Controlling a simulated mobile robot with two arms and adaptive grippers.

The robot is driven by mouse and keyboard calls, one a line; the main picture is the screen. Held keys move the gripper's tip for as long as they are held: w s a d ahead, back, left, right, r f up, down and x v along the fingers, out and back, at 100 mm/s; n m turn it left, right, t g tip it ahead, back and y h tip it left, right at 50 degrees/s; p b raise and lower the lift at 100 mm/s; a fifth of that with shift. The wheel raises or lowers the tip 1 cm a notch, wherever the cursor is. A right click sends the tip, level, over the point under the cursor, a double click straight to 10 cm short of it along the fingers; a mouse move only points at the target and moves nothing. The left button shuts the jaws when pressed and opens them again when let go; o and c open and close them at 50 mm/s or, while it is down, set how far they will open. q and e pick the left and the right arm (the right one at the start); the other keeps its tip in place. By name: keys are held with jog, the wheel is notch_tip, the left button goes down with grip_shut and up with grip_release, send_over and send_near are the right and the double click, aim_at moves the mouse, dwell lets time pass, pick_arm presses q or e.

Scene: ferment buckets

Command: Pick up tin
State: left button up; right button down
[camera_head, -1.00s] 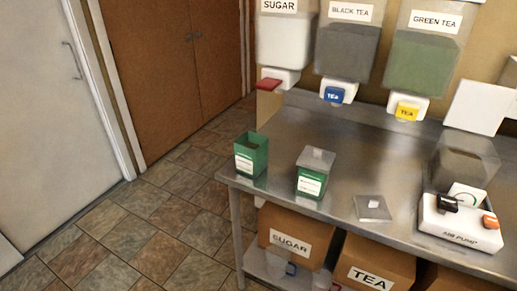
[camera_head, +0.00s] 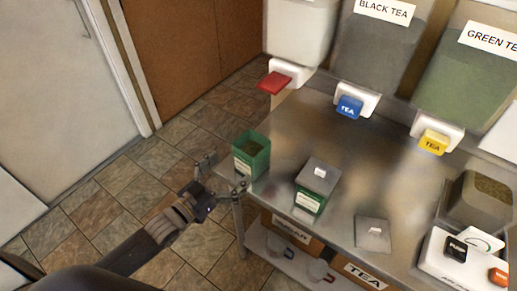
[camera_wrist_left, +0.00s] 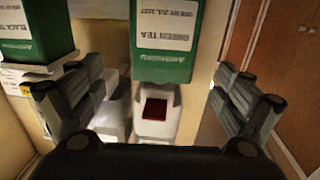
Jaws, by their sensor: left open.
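An open-topped green tin (camera_head: 251,155) stands at the left corner of the metal table. A second green tin (camera_head: 312,188), with a grey lid on it, stands to its right. My left gripper (camera_head: 224,174) is open beside the open tin, its fingers at the tin's near left side, and holds nothing. The left wrist view looks upside down. There a green tin labelled GREEN TEA (camera_wrist_left: 164,40) lies between and beyond the open fingers (camera_wrist_left: 155,105), and one labelled BLACK TEA (camera_wrist_left: 35,30) is at the left. My right gripper is not in view.
A loose square lid (camera_head: 372,235) lies on the metal table (camera_head: 290,130), right of the lidded tin. Dispensers with red (camera_head: 274,83), blue (camera_head: 349,107) and yellow (camera_head: 433,142) levers hang behind. Floor is clear at the left.

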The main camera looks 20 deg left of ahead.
aim_at(242, 157)
pick_arm(q)
jog(key=x, duration=0.4)
jog(key=shift+w+p, duration=0.15)
jog(key=shift+p, duration=0.25)
jog(key=shift+w+d+f, duration=0.1)
jog(key=shift+w+d, duration=0.05)
jog(key=shift+w, duration=0.05)
jog(key=shift+w+d+r+p, duration=0.15)
jog(key=shift+w+r+p, duration=0.05)
jog(key=shift+w+p, duration=0.2)
jog(key=p+x, duration=0.1)
jog(key=x, duration=0.2)
jog(key=shift+w, duration=0.15)
jog(key=shift+w+d+f, duration=0.15)
jog(key=shift+w, duration=0.35)
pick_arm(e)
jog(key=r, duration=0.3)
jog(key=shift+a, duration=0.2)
pick_arm(q)
jog(key=shift+c, duration=0.5)
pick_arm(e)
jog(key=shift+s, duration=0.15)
pick_arm(q)
jog(key=c, duration=1.2)
